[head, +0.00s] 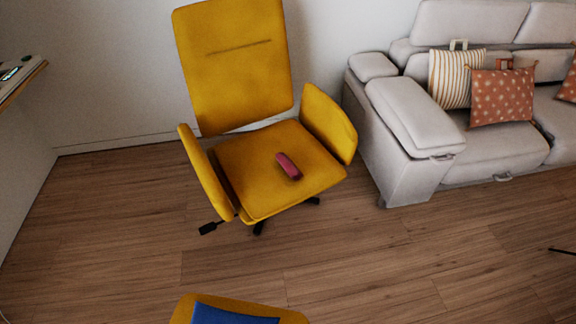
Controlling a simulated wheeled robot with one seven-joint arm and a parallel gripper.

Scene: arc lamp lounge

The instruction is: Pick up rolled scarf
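The rolled scarf is most likely the small dark pink-red roll (289,166) lying on the seat of the yellow armchair (240,180). It lies on its side, slightly slanted, right of the seat's middle and apart from the armrests and backrest. My gripper does not show in the head view.
A grey sofa (405,110) with several cushions stands right of the chair. A yellow-edged piece with a blue top (235,315) is cut off at the bottom edge. A shelf edge (22,82) juts in at left. The wooden floor (340,255) before the chair is mostly clear.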

